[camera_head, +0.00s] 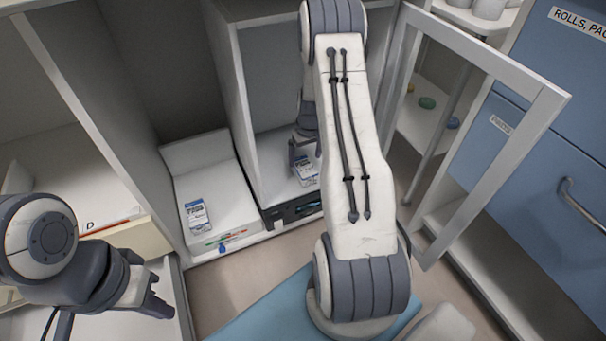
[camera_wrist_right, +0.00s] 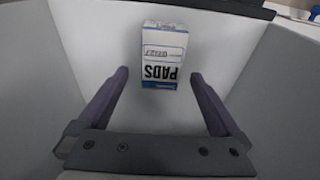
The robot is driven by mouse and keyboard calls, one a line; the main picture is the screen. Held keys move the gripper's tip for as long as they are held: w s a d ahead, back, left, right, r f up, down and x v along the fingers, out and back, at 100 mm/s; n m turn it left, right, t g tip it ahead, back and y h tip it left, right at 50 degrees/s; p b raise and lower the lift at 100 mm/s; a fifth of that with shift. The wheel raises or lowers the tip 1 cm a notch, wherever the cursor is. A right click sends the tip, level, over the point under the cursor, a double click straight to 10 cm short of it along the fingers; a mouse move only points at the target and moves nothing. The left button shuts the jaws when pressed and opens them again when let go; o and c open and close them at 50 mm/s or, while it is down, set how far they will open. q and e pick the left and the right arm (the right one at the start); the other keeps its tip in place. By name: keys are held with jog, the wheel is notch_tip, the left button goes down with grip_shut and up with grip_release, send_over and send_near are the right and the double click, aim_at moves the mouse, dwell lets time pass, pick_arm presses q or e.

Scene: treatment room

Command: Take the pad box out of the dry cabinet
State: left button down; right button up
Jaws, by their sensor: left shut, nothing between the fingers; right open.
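A white and blue pad box (camera_head: 306,170) stands inside the dry cabinet (camera_head: 266,160), whose framed door (camera_head: 490,150) is swung open to the right. The right wrist view shows the box (camera_wrist_right: 163,60) with "PADS" upside down on its face. My right gripper (camera_wrist_right: 160,75) is open; its fingertips are either side of the box's near end, with a gap on each side. In the head view my right gripper (camera_head: 305,142) is at the box, partly hidden by my arm. My left gripper (camera_head: 163,300) is shut and empty at the lower left, outside the cabinet.
A dark panel (camera_head: 295,210) runs along the cabinet's lower front. Blue drawers (camera_head: 545,130) stand at the right. An open drawer (camera_head: 170,275) is near my left gripper.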

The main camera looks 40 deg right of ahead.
aim_at(304, 166)
notch_tip(304, 166, down, 4)
jog(key=b, duration=0.3)
jog(key=shift+a+f+b, duration=0.1)
jog(key=shift+f+b, duration=0.05)
jog(key=shift+b, duration=0.2)
jog(key=shift+w+f, duration=0.2)
jog(key=shift+f, duration=0.2)
jog(key=shift+r, duration=0.1)
jog(key=shift+f, duration=0.25)
jog(key=c, duration=1.4)
jog(key=shift+r, duration=0.1)
